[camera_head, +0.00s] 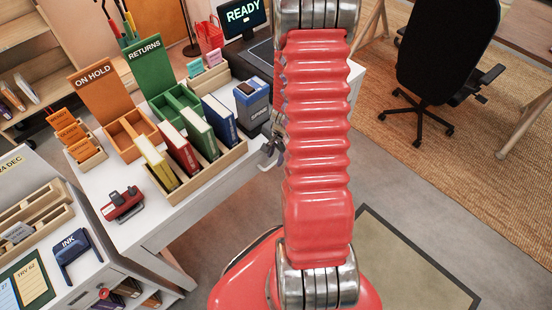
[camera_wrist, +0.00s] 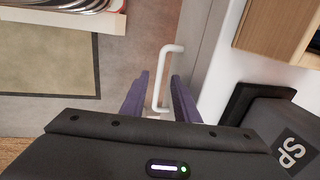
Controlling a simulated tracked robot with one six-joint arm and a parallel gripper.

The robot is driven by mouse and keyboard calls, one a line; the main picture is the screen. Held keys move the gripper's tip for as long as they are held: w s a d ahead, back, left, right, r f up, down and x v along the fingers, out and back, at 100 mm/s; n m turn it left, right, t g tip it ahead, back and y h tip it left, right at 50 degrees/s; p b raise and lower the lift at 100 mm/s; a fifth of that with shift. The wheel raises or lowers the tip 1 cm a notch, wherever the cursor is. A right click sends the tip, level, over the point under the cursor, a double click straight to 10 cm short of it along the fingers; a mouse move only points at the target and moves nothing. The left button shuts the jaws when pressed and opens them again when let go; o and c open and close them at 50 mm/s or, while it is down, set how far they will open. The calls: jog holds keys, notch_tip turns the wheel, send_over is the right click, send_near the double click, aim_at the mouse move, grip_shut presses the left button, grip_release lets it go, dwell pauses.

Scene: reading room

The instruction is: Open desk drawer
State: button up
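In the wrist view, a white bar handle (camera_wrist: 163,78) stands out from the pale vertical front of the desk (camera_wrist: 211,62). The purple fingers of my gripper (camera_wrist: 160,85) are apart, one on each side of the handle. I cannot tell whether either finger touches it. In the head view, my gripper (camera_head: 271,150) is beside the right edge of the white desk (camera_head: 190,205), mostly hidden behind my red arm. The drawer's outline and how far it stands out cannot be made out.
A black office chair (camera_head: 445,60) stands at the back right.

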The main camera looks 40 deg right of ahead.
jog(key=shift+w+f, duration=0.15)
jog(key=shift+f, duration=0.55)
jog(key=shift+w+f, duration=0.1)
jog(key=shift+f, duration=0.6)
grip_shut()
jog(key=shift+d, duration=0.2)
jog(key=shift+a, duration=0.1)
